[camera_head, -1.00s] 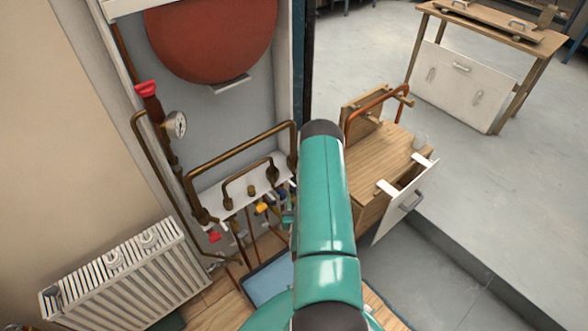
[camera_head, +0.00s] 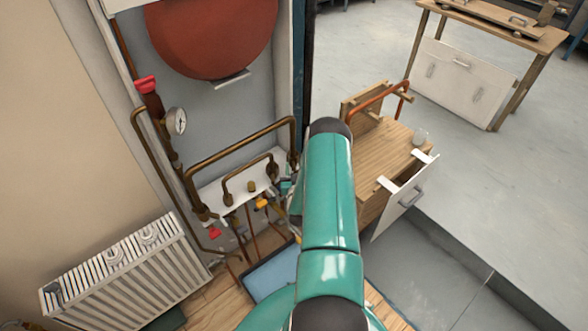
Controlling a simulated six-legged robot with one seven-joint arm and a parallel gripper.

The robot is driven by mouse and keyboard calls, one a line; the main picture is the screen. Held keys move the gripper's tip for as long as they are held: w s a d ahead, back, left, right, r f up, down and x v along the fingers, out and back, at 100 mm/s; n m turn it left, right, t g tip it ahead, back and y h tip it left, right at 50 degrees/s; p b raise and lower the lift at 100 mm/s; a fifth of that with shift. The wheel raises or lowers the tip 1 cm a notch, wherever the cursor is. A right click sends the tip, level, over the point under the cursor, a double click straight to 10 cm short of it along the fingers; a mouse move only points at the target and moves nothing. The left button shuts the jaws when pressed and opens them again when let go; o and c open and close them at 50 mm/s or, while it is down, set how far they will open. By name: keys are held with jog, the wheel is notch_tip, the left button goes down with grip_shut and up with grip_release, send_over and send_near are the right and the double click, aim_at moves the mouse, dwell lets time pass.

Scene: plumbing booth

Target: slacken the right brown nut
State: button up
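Brown pipe loops with brown fittings at their ends rise from a white manifold box (camera_head: 240,190) in the booth. A brown nut-like fitting (camera_head: 272,171) sits at the right foot of the small loop. Another brown fitting (camera_head: 293,158) is at the right foot of the large loop, close to my arm; I cannot tell which of them is the right brown nut. My gripper (camera_head: 285,187) shows only as a small teal and dark part just below these fittings, mostly hidden behind my teal arm. Its fingers cannot be made out, nor whether it touches a fitting.
Red and yellow valve handles (camera_head: 262,203) hang below the box. A pressure gauge (camera_head: 176,121) and a red tank (camera_head: 210,35) are above. A white radiator (camera_head: 125,275) stands at left. A wooden cabinet (camera_head: 385,150) with an open drawer (camera_head: 403,205) stands right of my arm.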

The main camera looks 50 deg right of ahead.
jog(key=shift+w, duration=0.1)
grip_shut()
jog(key=shift+d, duration=0.1)
